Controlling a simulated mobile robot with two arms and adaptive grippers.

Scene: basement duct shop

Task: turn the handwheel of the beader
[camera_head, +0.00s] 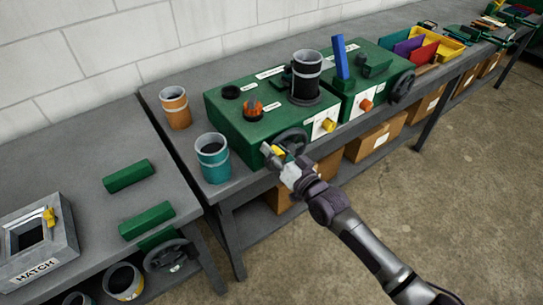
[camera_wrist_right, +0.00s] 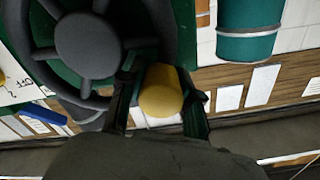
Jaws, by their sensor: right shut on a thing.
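A green machine (camera_head: 232,122) stands on the grey bench with a dark spoked handwheel (camera_head: 292,137) on its front; I cannot read whether its label says beader. In the right wrist view the handwheel (camera_wrist_right: 88,45) fills the upper left, with a yellow handle knob (camera_wrist_right: 160,92) at its rim. My right gripper (camera_head: 273,154) is at the lower left of the wheel. In the wrist view its dark fingers (camera_wrist_right: 162,102) are on both sides of the knob, shut on it. My left gripper is not in view.
A second green machine (camera_head: 385,55) with its own handwheel (camera_head: 402,87) stands to the right. A teal can (camera_head: 213,158) and an orange can (camera_head: 174,107) stand to the left. Cardboard boxes (camera_head: 375,137) sit on the shelf below. The floor in front is clear.

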